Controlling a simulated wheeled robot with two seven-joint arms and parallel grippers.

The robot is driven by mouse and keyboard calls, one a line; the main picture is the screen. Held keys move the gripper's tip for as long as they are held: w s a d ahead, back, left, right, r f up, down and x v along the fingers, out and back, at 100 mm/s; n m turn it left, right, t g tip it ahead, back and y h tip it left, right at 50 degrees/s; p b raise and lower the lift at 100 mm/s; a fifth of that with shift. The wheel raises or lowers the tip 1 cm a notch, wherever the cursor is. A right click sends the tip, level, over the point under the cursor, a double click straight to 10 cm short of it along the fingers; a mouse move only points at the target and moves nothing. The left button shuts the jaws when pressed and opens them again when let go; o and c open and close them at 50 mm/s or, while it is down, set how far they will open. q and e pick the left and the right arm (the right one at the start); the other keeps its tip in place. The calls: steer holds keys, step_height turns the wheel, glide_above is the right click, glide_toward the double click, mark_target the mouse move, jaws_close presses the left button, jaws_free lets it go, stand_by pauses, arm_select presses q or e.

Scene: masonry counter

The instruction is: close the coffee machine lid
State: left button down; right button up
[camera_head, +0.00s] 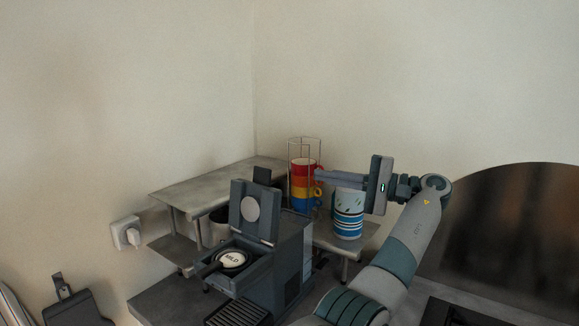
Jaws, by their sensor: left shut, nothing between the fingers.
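The coffee machine (287,262) stands on the counter with its lid (256,213) raised roughly upright. A round pale disc shows on the lid's inner face. A round capsule marked "MILD" (232,259) sits in the open top, in front of the lid. My left gripper (322,176) is shut and empty. Its fingers point left, above and to the right of the lid and apart from it in the picture. They pass across the view of the stacked mugs. My right gripper is not in view.
Stacked red, yellow and blue mugs (300,189) in a wire holder and a blue-striped cup (348,225) stand behind the machine. A grey shelf (205,189) lies behind left. A plugged-in wall socket (127,234) is at left. A dark object (75,307) is at lower left.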

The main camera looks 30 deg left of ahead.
arm_select(q)
steer(key=s+a+r+p, duration=0.1)
steer(key=s+a+p, duration=0.4)
steer(key=a, duration=0.5)
steer(key=p, duration=0.2)
steer(key=shift+s+a+r+p, duration=0.15)
steer(key=shift+s+r+p, duration=0.05)
steer(key=shift+s+p, duration=0.15)
stand_by(0.4)
stand_by(0.3)
